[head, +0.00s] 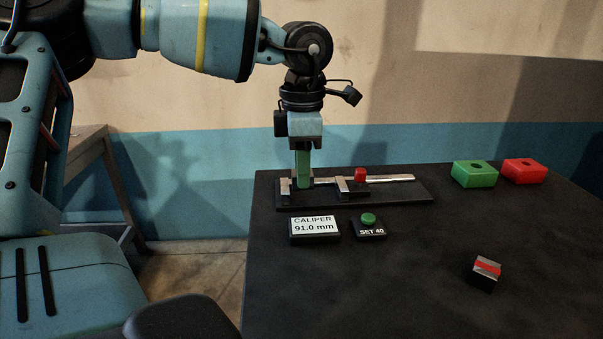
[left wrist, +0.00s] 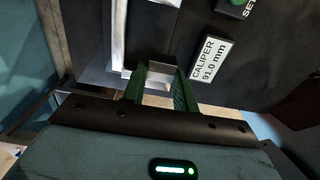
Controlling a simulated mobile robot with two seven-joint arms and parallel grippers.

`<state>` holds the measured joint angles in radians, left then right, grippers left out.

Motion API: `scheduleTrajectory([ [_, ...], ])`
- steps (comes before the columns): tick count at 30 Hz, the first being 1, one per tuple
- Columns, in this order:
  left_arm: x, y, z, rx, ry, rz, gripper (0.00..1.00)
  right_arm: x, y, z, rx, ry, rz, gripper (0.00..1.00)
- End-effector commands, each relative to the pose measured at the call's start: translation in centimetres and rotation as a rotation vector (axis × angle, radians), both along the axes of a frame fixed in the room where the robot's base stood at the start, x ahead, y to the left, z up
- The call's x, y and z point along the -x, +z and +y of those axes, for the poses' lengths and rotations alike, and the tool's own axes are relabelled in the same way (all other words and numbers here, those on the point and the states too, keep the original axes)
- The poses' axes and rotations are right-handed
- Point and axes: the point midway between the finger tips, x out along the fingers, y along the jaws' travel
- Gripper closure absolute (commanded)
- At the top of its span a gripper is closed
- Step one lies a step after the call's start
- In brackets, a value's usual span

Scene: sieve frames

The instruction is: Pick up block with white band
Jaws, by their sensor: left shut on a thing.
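My left gripper (head: 304,186) points straight down at the left end of the caliper, by its fixed jaw. In the left wrist view its green fingers (left wrist: 158,80) are shut on a small silver-grey block with a pale band (left wrist: 157,88). The fingers hide most of this block, and in the head view they cover it. I cannot tell whether it touches the caliper. Another small block (head: 485,272), dark with a red band, stands alone on the table's right front. My right gripper is not in view.
The caliper (head: 395,180) lies on a dark base with a red-knobbed slider (head: 360,175). In front are a display (head: 314,228) reading 91.0 mm and a green button box (head: 369,225) marked SET 40. The table's middle is clear.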

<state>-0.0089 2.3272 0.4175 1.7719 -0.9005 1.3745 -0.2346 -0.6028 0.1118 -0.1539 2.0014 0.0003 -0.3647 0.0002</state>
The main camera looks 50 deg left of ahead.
Motion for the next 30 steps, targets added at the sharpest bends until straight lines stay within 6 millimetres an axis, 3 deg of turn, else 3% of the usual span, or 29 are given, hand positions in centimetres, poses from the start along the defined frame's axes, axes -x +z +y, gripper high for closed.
scheduleTrajectory([
  [9, 3.6, 0.5, -6.8, -0.003, -0.006, -0.001, 1.00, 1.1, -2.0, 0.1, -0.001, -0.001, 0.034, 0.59],
  [15, 5.5, 0.9, -10.0, -0.003, -0.002, -0.001, 1.00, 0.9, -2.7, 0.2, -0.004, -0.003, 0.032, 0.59],
  [21, 6.4, 1.2, -11.7, -0.001, 0.000, -0.002, 1.00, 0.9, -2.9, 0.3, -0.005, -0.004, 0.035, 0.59],
  [30, 6.6, 1.4, -12.1, 0.000, 0.000, -0.002, 1.00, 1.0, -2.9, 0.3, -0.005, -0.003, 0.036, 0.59],
])
